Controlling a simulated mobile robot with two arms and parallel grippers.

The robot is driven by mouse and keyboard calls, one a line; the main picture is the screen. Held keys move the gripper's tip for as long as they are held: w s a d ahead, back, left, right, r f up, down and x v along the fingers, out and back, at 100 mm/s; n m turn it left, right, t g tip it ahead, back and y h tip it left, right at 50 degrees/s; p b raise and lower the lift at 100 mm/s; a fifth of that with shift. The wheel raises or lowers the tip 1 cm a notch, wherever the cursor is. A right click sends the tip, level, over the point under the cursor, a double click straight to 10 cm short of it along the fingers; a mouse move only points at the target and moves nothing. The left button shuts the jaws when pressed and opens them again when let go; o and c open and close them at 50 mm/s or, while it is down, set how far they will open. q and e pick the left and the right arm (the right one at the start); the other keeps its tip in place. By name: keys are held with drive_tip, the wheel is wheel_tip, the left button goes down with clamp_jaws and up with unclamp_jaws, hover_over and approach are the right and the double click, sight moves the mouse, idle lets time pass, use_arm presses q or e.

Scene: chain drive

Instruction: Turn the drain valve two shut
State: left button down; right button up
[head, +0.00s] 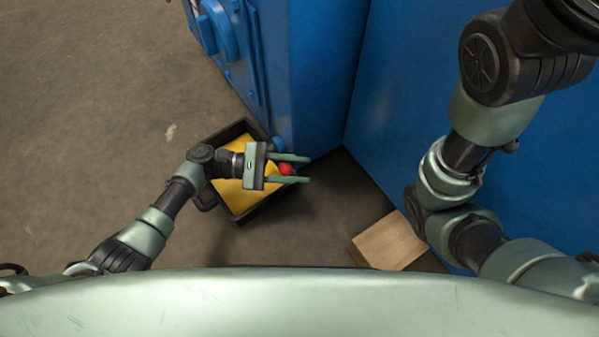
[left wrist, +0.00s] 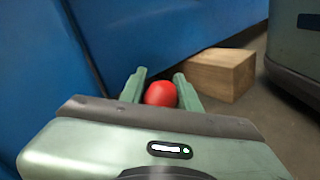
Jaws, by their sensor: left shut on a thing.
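A red rounded knob (head: 286,169), which I take to be the handle of drain valve two, sits low beside the blue machine's corner. My left gripper (head: 304,169) is shut on it, one finger on each side. The left wrist view also shows the red knob (left wrist: 161,94) between the fingers of my left gripper (left wrist: 160,74). The valve's body and any number on it are hidden, and I cannot tell how far the valve is turned. My right arm shows at the right of the head view, but its gripper is out of view.
A black tray with a yellow inside (head: 240,205) lies on the floor under my left gripper. The blue machine housing (head: 318,80) and a blue panel (head: 415,120) rise behind. A wooden block (head: 388,241) stands to the right. The floor at left is clear.

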use_arm(q)
drive_tip(key=shift+w+a+r+n+h, duration=0.25)
drive_tip(key=shift+r+n+h, duration=0.1)
drive_tip(key=shift+r+n, duration=0.15)
drive_tip(key=shift+w+a+r+n+h, duration=0.1)
drive_tip(key=shift+w+r+n+h, duration=0.15)
drive_tip(key=shift+r+n+h, duration=0.2)
drive_tip(key=c, duration=1)
unclamp_jaws()
drive_tip(key=shift+r, duration=0.1)
drive_tip(key=shift+c, duration=0.2)
drive_tip(key=a+p, duration=0.2)
drive_tip(key=a, duration=0.5)
drive_tip(key=shift+a+f, duration=0.3)
drive_tip(key=shift+a, duration=0.1)
drive_tip(key=shift+w, duration=0.1)
